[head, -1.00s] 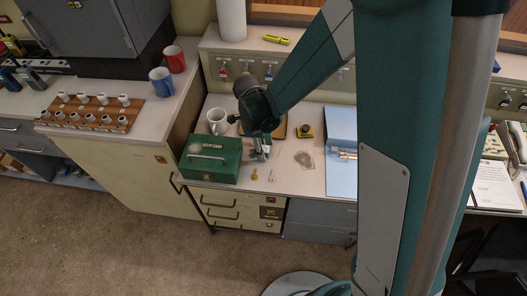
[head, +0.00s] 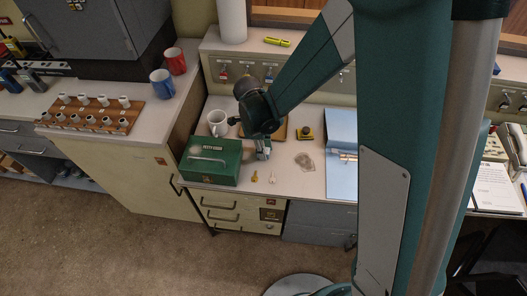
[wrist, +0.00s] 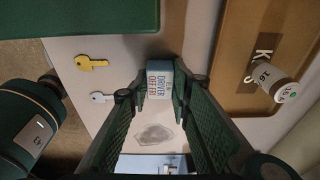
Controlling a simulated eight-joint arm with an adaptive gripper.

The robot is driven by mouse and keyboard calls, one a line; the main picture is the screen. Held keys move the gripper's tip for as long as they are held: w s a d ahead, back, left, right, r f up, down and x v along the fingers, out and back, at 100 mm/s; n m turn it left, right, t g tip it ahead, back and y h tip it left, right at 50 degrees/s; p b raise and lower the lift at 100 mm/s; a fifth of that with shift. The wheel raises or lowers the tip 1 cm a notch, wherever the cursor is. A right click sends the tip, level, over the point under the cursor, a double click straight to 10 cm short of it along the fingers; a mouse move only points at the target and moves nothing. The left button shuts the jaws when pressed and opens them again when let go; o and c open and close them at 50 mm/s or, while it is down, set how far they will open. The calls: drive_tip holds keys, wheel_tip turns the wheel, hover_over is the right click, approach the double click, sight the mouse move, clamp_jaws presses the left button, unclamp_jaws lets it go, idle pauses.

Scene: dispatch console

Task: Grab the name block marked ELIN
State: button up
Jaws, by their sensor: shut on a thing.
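The block sits between the fingertips in the wrist view. Its print is small and turned sideways, and I cannot make out the name ELIN on it. In the head view my gripper (head: 262,151) is low over the desk, just right of the green box (head: 211,168). The block is small there, at the fingertips. I cannot tell whether it touches the desk.
A yellow key (wrist: 92,63) and a pale key (wrist: 101,97) lie near the block. A clear crumpled item (wrist: 155,134) lies below it. A brown tray (wrist: 232,75) holds a white cylinder (wrist: 268,76).

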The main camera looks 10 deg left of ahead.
wheel_tip(320, 180, up, 10)
drive_tip(key=p, duration=0.2)
idle(0.6)
drive_tip(key=shift+w, duration=0.1)
idle(0.5)
